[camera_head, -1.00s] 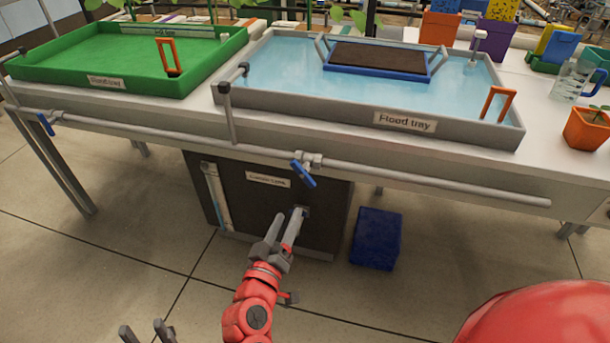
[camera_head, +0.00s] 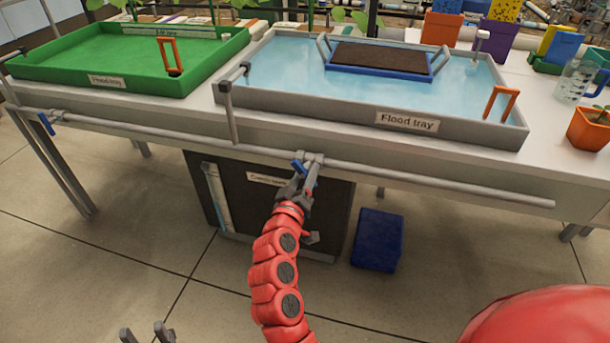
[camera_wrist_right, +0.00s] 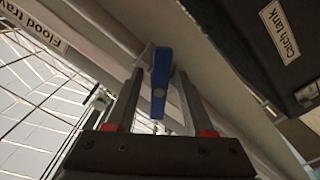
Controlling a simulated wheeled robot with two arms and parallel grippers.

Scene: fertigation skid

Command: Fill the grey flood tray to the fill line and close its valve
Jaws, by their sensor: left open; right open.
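The grey flood tray (camera_head: 270,106) stands on the bench and holds blue water. I cannot make out its fill line. A valve with a blue handle (camera_head: 297,166) sits on the pipe below the tray's front edge. My right gripper (camera_head: 302,183) is at this valve and partly hides the handle. In the right wrist view the blue handle (camera_wrist_right: 160,85) lies between the fingers of the open right gripper (camera_wrist_right: 161,100), with gaps on both sides. My left gripper (camera_head: 146,333) is open and empty at the bottom edge, only its fingertips showing.
A green tray (camera_head: 110,88) stands on the left, with another blue valve handle (camera_head: 46,124) below it. A dark catch tank (camera_head: 325,215) is under the bench, beside a blue box (camera_head: 378,240). A brown mat in a blue carrier (camera_head: 380,60) sits in the flood tray.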

